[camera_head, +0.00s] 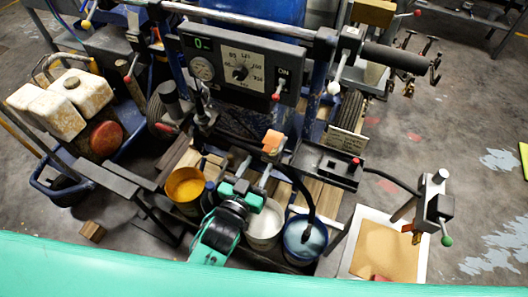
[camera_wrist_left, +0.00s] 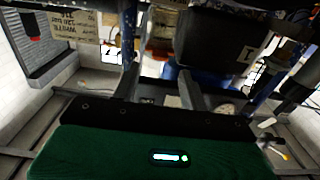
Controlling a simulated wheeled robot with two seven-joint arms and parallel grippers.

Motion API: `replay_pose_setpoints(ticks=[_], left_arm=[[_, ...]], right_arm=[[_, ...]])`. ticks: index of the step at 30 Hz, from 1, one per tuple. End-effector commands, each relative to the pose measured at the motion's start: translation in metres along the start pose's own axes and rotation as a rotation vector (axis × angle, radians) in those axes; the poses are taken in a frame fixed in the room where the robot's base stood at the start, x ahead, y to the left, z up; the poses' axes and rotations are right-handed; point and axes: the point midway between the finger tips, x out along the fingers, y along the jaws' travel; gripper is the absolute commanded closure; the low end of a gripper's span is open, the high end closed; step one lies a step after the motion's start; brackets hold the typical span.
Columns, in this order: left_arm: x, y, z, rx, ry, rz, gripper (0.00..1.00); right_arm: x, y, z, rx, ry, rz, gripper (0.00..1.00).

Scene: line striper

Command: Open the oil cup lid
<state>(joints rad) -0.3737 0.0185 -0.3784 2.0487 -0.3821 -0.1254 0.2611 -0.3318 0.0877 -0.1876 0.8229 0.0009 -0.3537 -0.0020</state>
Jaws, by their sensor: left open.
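I cannot clearly make out an oil cup lid. A small orange block-like part (camera_head: 272,140) stands on the machine's lower frame in the head view; I cannot tell whether it is the lid. My left gripper (camera_head: 243,170) reaches in over the buckets, just below and left of this orange part. In the left wrist view, the two dark fingers of the left gripper (camera_wrist_left: 159,88) stand apart with nothing visibly held between them. My right gripper is not in view.
A yellow paint bucket (camera_head: 185,186), a white bucket (camera_head: 264,226) and a blue bucket (camera_head: 304,240) surround my left gripper. A control panel (camera_head: 240,70) is above. A black tray (camera_head: 325,164) and hose are on the right.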

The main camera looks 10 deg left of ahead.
Motion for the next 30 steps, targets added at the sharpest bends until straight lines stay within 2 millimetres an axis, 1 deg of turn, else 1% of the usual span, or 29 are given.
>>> replay_pose_setpoints(ticks=[1, 3, 9, 15, 22, 23, 27, 29, 30], left_arm=[[0.010, 0.000, -0.002, 0.000, 0.002, 0.000, 0.56], [0.020, 0.000, -0.002, 0.001, 0.002, 0.000, 0.56], [0.042, 0.000, -0.001, 0.001, 0.001, 0.000, 0.56], [0.050, 0.000, 0.000, 0.000, 0.000, 0.000, 0.56], [0.050, 0.000, 0.000, 0.001, 0.000, 0.000, 0.56], [0.050, 0.000, 0.000, 0.001, 0.000, 0.000, 0.60], [0.050, 0.000, 0.000, 0.001, 0.000, 0.000, 0.88], [0.050, 0.000, 0.000, 0.001, 0.000, 0.000, 1.00], [0.050, 0.000, 0.000, 0.001, 0.000, 0.000, 1.00]], right_arm=[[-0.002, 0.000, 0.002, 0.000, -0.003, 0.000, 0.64], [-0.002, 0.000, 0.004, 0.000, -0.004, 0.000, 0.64], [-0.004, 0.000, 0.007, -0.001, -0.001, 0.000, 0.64], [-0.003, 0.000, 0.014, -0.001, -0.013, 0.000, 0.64], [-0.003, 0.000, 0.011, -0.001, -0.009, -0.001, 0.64], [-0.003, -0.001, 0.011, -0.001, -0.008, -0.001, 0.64], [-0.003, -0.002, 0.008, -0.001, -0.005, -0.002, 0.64], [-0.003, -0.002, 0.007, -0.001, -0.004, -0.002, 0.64], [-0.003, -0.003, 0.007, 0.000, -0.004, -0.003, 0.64]])
